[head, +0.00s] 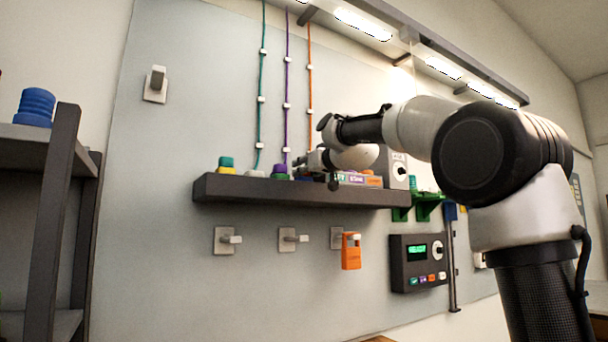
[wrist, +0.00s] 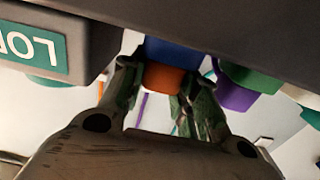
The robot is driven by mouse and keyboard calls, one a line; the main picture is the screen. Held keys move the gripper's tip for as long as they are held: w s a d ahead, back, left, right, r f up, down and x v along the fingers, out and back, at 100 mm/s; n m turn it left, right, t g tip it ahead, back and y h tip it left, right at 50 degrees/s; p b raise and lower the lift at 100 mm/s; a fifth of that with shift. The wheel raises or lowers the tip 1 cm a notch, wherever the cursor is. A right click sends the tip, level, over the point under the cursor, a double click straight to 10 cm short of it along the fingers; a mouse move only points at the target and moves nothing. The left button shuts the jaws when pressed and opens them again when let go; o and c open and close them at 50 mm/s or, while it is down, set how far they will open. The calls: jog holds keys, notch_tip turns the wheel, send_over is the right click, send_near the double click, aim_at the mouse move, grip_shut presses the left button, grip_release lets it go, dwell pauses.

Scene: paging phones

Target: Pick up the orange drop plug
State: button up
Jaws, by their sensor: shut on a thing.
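The orange drop plug (wrist: 165,77), an orange piece joined to a blue one, sits between the two fingertips of my gripper (wrist: 160,84) in the wrist view. The fingers are shut on it from both sides. In the head view my gripper (head: 304,161) is just over the dark wall shelf (head: 300,192), and I cannot make out the plug there. Whether the plug still touches the shelf is not clear.
A purple and green plug (head: 279,172) stands close to the left of my gripper, and a green and yellow plug (head: 226,165) farther left. Labelled blocks (head: 357,180) lie to the right. An orange handset (head: 351,251) hangs below the shelf.

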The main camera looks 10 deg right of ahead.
jog(key=shift+r, duration=0.15)
notch_tip(320, 180, up, 10)
jog(key=shift+f, duration=0.1)
dwell(0.5)
jog(key=shift+r, duration=0.9)
